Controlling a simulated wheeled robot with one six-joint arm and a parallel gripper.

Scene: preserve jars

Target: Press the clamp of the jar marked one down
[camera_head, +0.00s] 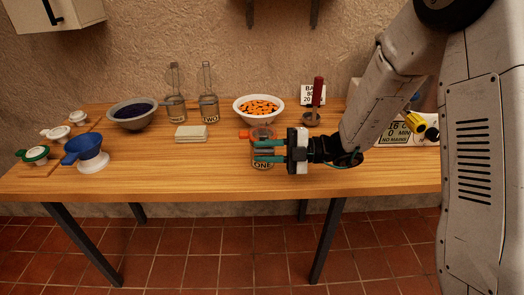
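The jar marked one (262,164) is a glass jar standing near the middle of the table, with the word ONE low on its front. An orange piece (244,135) shows at the left of its top. My gripper (256,151) reaches in from the right at the jar's height, with two teal fingers pointing left across it. The fingers are apart, one above the other in the picture. They hide part of the jar, and I cannot tell whether they touch or grip it. The clamp is too small to make out.
A white bowl of orange pieces (242,104) stands behind the jar. A red-handled tool (317,92) stands behind my gripper. The front left of the wooden table (180,180) is clear.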

